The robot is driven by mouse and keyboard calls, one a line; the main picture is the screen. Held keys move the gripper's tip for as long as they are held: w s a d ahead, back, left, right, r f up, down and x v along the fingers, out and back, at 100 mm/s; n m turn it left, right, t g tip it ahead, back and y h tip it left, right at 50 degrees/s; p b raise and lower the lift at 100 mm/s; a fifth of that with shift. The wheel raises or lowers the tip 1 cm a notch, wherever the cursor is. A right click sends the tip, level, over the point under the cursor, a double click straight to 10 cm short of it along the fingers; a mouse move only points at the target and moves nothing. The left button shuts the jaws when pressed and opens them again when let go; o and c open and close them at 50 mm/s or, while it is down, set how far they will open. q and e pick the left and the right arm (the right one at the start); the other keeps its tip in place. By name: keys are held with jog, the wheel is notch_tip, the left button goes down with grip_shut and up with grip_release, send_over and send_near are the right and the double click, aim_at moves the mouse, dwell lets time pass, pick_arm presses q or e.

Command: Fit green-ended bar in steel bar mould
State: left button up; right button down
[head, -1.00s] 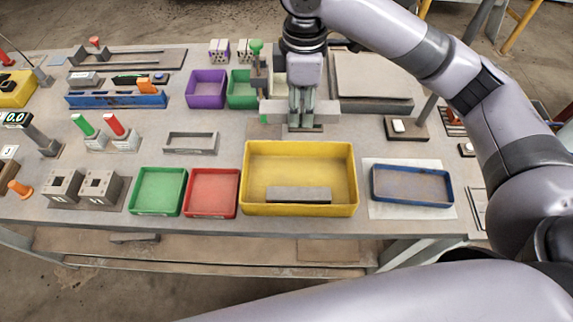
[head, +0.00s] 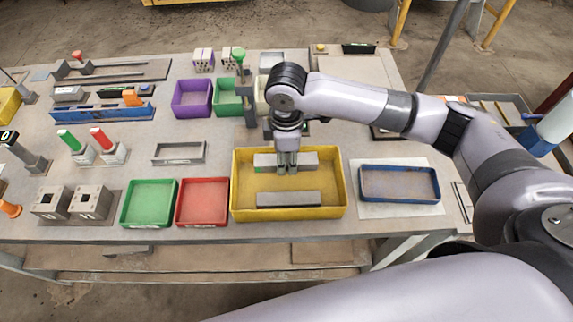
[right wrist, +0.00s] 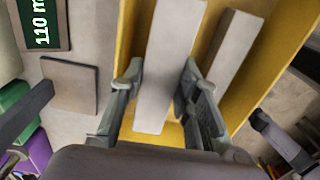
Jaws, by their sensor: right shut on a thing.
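My right gripper (head: 287,171) is shut on a long grey bar (head: 303,160) at its middle. The bar is over the far half of the yellow tray (head: 290,214), lying left to right; I cannot tell whether it touches the tray floor. A hint of green shows at its left end. In the right wrist view, the grey bar (right wrist: 168,50) passes between the fingers of the right gripper (right wrist: 160,85). The bar mould looks to be the hollow grey rectangular frame (head: 178,161) left of the yellow tray, empty. My left gripper is not in view.
A second grey bar (head: 289,199) lies in the near half of the yellow tray. Red (head: 202,223) and green (head: 148,223) trays stand to its left, a blue-rimmed tray (head: 400,199) to its right. Purple (head: 192,110) and green bins stand behind. Bench is clear around the frame.

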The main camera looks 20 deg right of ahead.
aim_at(287, 175)
notch_tip(287, 175, down, 3)
jog(key=shift+r+p, duration=0.1)
jog(key=shift+p, duration=0.8)
jog(key=shift+f, duration=0.6)
jog(key=shift+f, duration=0.2)
jog(key=c, duration=1.2)
grip_release()
